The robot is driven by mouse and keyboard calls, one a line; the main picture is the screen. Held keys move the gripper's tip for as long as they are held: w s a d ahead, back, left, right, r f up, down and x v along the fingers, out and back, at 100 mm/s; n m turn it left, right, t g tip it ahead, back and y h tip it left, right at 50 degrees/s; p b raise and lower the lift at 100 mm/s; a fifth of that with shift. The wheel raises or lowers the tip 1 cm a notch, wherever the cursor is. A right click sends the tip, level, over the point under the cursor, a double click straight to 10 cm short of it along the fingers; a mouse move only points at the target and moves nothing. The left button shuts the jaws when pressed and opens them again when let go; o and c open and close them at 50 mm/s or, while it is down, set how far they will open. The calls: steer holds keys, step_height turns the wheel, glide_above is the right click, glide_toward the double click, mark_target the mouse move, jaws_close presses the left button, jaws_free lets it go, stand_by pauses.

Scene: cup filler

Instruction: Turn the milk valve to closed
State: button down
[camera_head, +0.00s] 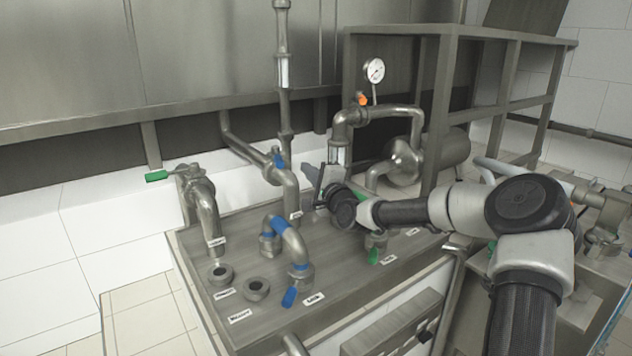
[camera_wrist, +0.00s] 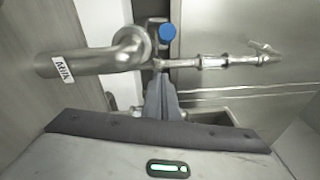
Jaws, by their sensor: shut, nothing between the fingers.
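The milk pipe (camera_wrist: 95,62) is a bent metal pipe with a "Milk" label (camera_wrist: 63,69) in the wrist view. A round blue part of its valve handle (camera_wrist: 167,32) shows just beyond the fingertips. In the head view, the pipe that seems to match (camera_head: 289,187) stands at the back of the counter, with a short blue handle (camera_head: 280,161) at its upper bend. My gripper (camera_wrist: 158,78) is shut and empty, with its fingers pointing toward the valve. In the head view my gripper (camera_head: 311,187) is just right of that pipe, partly hidden by my wrist.
Other pipes stand on the metal counter (camera_head: 200,320): one with a green handle (camera_head: 157,176) at left, one with a blue lower handle (camera_head: 289,297) in front. Another green handle (camera_head: 374,256) is below my wrist. A gauge (camera_head: 374,70) and metal frame (camera_head: 440,110) stand behind right.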

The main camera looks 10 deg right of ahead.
mark_target(278, 156)
steer(key=a, duration=0.1)
steer(key=w+a, duration=0.1)
steer(key=a, duration=0.2)
steer(key=shift+w+a+r+b, duration=0.2)
steer(key=shift+r+b, duration=0.1)
steer(key=shift+r, duration=0.1)
